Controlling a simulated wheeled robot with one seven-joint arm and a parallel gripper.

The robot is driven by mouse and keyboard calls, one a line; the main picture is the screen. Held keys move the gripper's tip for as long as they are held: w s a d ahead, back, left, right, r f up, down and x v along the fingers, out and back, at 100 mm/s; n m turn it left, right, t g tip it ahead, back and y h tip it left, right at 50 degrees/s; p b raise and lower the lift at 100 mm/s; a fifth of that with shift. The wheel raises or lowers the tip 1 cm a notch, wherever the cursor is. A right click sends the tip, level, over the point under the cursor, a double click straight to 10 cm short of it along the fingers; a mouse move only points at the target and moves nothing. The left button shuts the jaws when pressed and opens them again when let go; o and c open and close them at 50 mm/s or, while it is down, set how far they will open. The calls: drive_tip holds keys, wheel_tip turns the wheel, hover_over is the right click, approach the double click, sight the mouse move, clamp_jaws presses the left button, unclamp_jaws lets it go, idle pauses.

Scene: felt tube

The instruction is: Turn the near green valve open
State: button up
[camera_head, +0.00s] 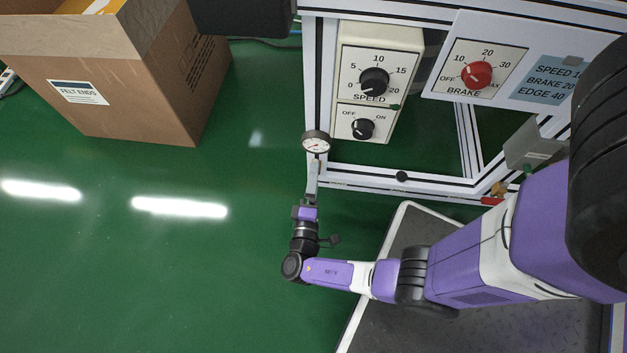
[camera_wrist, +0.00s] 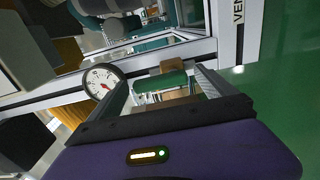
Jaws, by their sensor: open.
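The green valve handle (camera_wrist: 160,80) shows in the wrist view between my two fingers, below a brown, brass-like block (camera_wrist: 174,66). My gripper (camera_wrist: 158,84) is open, with one finger on each side of the handle; I cannot tell whether either finger touches it. In the head view my gripper (camera_head: 313,181) points up at the lower left corner post of the machine frame, just below a round gauge (camera_head: 316,142). The green handle cannot be made out there.
The gauge also shows in the wrist view (camera_wrist: 102,81), close to the left finger. A red-handled valve (camera_head: 492,200) sits on the frame farther right. The speed panel (camera_head: 366,105) and brake panel (camera_head: 490,65) are behind. A felt-ends carton (camera_head: 130,95) stands left; green floor between is clear.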

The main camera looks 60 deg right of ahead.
drive_tip(key=v, duration=0.7)
drive_tip(key=shift+s+a+p, duration=0.15)
drive_tip(key=shift+a+p, duration=0.2)
